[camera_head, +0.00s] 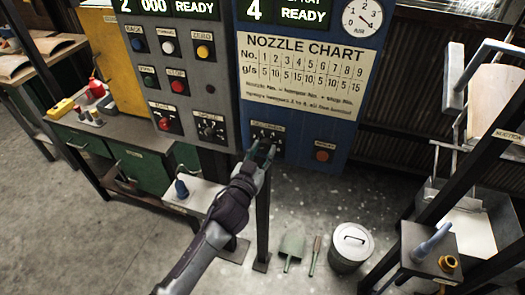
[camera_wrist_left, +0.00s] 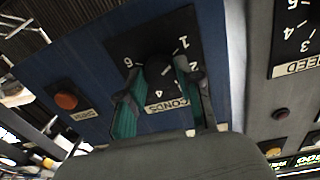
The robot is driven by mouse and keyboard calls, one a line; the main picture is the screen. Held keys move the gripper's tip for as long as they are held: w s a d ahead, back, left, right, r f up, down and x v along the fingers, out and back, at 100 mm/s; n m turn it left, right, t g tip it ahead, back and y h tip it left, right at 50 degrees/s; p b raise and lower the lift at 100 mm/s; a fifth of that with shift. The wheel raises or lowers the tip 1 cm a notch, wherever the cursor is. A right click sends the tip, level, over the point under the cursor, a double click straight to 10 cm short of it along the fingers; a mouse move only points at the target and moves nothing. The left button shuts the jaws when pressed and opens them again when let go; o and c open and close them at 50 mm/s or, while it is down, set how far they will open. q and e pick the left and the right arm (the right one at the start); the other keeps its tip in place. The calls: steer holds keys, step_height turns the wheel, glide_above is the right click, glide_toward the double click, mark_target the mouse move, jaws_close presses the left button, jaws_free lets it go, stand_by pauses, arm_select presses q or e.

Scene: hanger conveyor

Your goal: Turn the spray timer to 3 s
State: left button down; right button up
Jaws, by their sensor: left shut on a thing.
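The spray timer is a black dial plate (camera_head: 268,132) low on the blue panel, to the left of a red button. In the left wrist view its plate (camera_wrist_left: 125,45) appears turned over, with numbers around a black knob (camera_wrist_left: 160,68) and a label ending in "CONDS". My left gripper (camera_head: 261,152) reaches up to the dial from below. In the wrist view its green-padded fingers (camera_wrist_left: 160,82) are shut on the knob, one on each side. The fingers cover part of the scale, and I cannot tell where the knob points. My right gripper is not in view.
A red button (camera_head: 322,155) is right of the dial. A speed dial (camera_head: 210,127) is on the grey panel to the left. A nozzle chart (camera_head: 302,75) is above. A lidded bin (camera_head: 351,246) stands on the floor.

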arm_select(q)
steer(key=m+p, duration=0.1)
steer(key=m, duration=0.3)
steer(key=shift+r+m, duration=0.1)
steer(key=shift+m, duration=0.2)
steer(key=m, duration=0.4)
steer(key=shift+m+p, duration=0.3)
steer(key=m, duration=0.4)
steer(key=shift+y+p, duration=0.3)
steer(key=shift+y, duration=0.1)
steer(key=m, duration=0.5)
steer(key=shift+p, duration=0.35)
steer(key=c, duration=0.7)
jaws_free()
steer(key=shift+c, duration=0.2)
